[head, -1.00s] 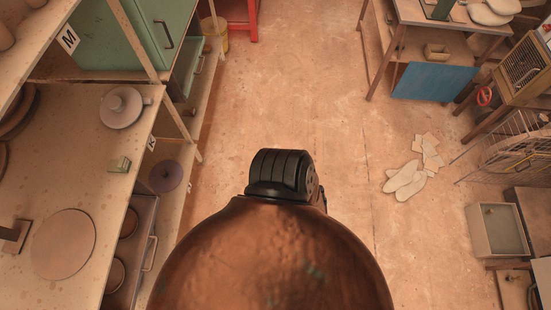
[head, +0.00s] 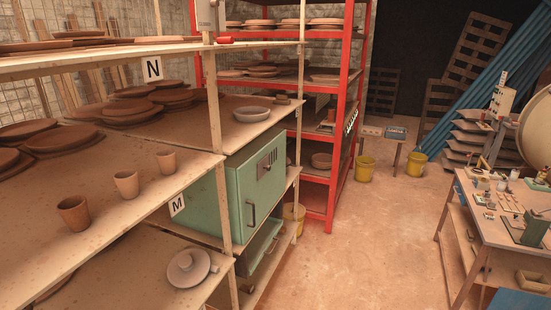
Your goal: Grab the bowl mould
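No bowl mould can be singled out for certain. A pale round plaster-like piece with a raised knob (head: 187,268) sits on the lower shelf at the left, below the label M. A shallow grey bowl-like dish (head: 252,114) stands on the shelf above the green cabinet, and a smaller bowl (head: 322,160) sits in the red rack. Neither of my grippers shows in the head view.
Wooden shelving (head: 120,200) on the left carries clay pots and discs. A green cabinet (head: 247,185) and a red rack (head: 350,85) stand beyond it. A cluttered workbench (head: 475,210) is at the right. The floor (head: 345,255) between is open.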

